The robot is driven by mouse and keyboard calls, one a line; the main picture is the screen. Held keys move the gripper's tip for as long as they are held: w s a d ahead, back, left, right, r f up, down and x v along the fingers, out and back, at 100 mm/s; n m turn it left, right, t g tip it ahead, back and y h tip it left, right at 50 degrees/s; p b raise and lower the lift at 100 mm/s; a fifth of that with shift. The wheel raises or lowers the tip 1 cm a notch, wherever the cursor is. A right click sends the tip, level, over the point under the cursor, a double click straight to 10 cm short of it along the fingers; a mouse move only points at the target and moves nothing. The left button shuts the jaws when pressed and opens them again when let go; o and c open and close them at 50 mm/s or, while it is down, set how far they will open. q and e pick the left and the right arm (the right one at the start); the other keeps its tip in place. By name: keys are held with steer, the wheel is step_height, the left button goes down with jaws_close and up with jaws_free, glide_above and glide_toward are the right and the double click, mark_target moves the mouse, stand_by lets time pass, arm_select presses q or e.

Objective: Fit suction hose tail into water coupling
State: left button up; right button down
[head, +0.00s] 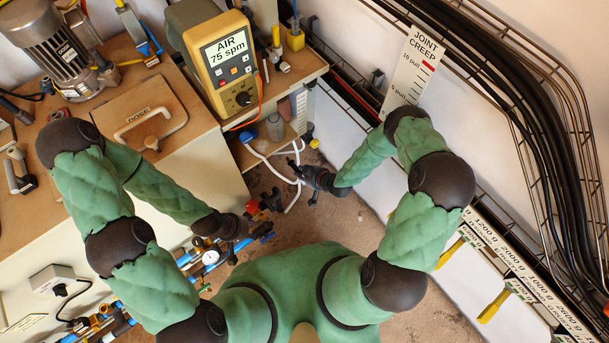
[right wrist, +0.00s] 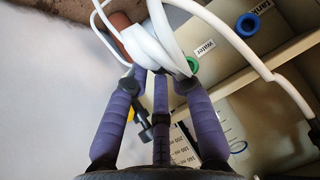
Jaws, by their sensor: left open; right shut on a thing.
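The white suction hose (head: 262,158) loops beside the cabinet in the head view. My right gripper (head: 296,172) is shut on it, and the hose also crosses between the fingertips in the right wrist view (right wrist: 151,38). Which part is the tail cannot be told. The water coupling, a green ring (right wrist: 192,65) below the "water" label, lies close beside the right fingertip in that view. Hose and fingers overlap the area, and I see no clear insertion. My left gripper (head: 243,225) is open, low beside the cabinet front, near red and blue fittings; its fingers are small and partly hidden.
A blue ring (right wrist: 248,24) marked "tank" is on the same panel as the green one. A graduated clear vessel (right wrist: 232,135) stands below the panel. The yellow air meter (head: 220,60) stands on the cabinet top. A wire cable rack (head: 345,85) runs along the right wall.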

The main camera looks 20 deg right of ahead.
mark_target(289, 158)
steer(key=shift+w+a, duration=0.35)
steer(key=shift+w, duration=0.35)
steer(key=shift+w+a, duration=0.25)
steer(key=shift+w, duration=0.35)
steer(key=shift+w+a, duration=0.2)
steer(key=shift+w, duration=0.4)
steer(key=shift+w+a, duration=0.35)
steer(key=shift+w, duration=0.45)
steer(key=shift+w+a, duration=0.3)
steer(key=shift+w, duration=0.5)
stand_by(0.5)
steer(key=c, duration=1)
jaws_free()
steer(key=v, duration=1.2)
steer(key=shift+s, duration=0.1)
